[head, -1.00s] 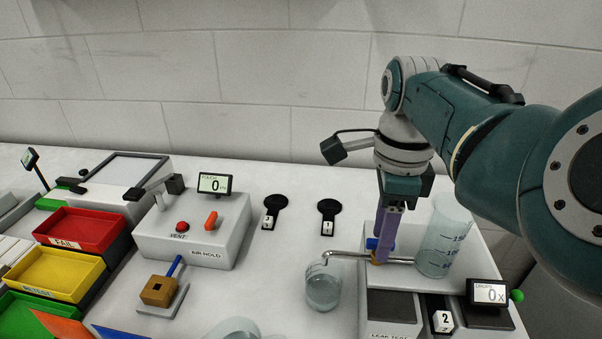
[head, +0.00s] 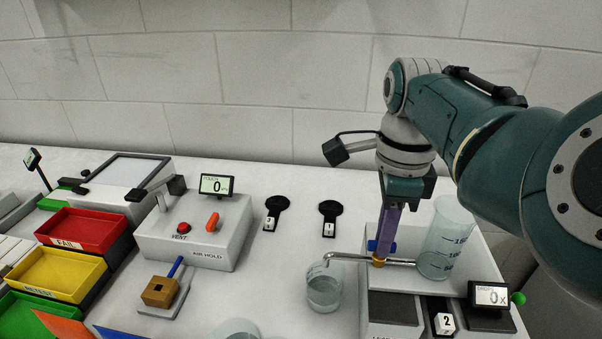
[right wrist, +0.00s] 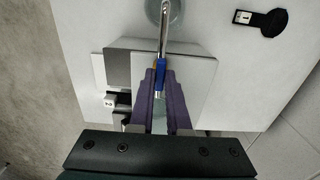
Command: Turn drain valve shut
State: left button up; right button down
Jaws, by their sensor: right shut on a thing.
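The drain valve has a blue handle (head: 374,246) and a brass-coloured body (head: 378,261) on the thin metal pipe that runs from the graduated cylinder (head: 447,240). The pipe's bent spout hangs over a glass beaker (head: 324,288). My right gripper (head: 384,252) reaches down from above, its purple fingers at the valve. In the right wrist view the blue handle (right wrist: 160,77) lies between the fingertips (right wrist: 161,85), which are shut on it. The fingers hide part of the valve in the head view. My left gripper is not in view.
The leak test stand (head: 392,308) is under the valve, with a display (head: 490,294) at its right. An air hold box (head: 195,232) and coloured trays (head: 85,230) stand left. Two black tags (head: 328,218) lie on the table behind the beaker. Another clear vessel (head: 237,330) is at the bottom edge.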

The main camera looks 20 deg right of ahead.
jog(key=n+p, duration=0.2)
jog(key=n, duration=0.1)
jog(key=shift+r+n, duration=0.15)
jog(key=shift+n, duration=0.15)
jog(key=n+p, duration=0.2)
jog(key=n, duration=0.2)
jog(key=shift+n, duration=0.3)
jog(key=n+p, duration=0.1)
jog(key=n, duration=0.7)
jog(key=shift+n, duration=0.8)
jog(key=c, duration=0.9)
grip_release()
